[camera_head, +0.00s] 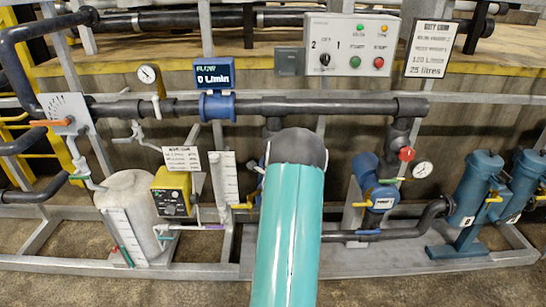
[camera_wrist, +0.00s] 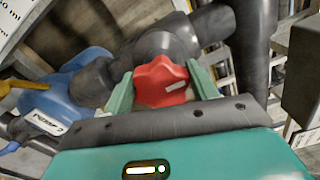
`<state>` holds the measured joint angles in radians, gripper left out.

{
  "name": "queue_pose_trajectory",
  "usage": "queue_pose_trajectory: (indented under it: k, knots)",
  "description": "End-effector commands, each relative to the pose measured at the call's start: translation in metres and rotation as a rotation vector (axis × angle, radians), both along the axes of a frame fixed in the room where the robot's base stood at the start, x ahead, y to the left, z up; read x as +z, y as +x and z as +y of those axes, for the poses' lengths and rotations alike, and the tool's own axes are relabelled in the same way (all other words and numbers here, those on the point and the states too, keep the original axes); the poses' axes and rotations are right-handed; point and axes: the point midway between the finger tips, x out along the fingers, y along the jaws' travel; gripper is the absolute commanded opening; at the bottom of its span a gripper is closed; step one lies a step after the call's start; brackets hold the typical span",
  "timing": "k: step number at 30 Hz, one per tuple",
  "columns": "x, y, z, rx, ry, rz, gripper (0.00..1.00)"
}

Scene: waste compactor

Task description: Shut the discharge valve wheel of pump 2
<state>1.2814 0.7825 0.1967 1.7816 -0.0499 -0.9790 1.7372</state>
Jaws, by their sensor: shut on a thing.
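In the wrist view a red lobed valve wheel (camera_wrist: 160,80) with a pale mark sits on a dark grey pipe fitting. My gripper (camera_wrist: 163,89) has one pale green finger on each side of it and is shut on it. A blue pump (camera_wrist: 85,82) with a label lies to the left of the wheel; I cannot read its number surely. In the head view my teal arm hides my gripper, this wheel and most of this pump. A second blue pump (camera_head: 383,198) stands to the right, with its own red wheel (camera_head: 407,154) and a gauge (camera_head: 422,169).
A control box (camera_head: 350,45) with a selector and buttons is mounted above. A flow display (camera_head: 213,73) reads 0 L/min on the long dark pipe (camera_head: 330,107). A white tank (camera_head: 130,205) and yellow dosing unit (camera_head: 171,190) stand left; blue filters (camera_head: 475,185) stand right.

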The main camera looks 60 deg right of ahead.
Motion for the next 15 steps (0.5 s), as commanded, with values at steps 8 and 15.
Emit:
queue_pose_trajectory:
  k: [8, 15]
  knots:
    - [-0.0002, -0.0012, -0.0003, -0.002, 0.001, -0.002, 0.60]
    - [-0.0002, -0.0008, -0.0002, -0.002, 0.001, -0.001, 0.80]
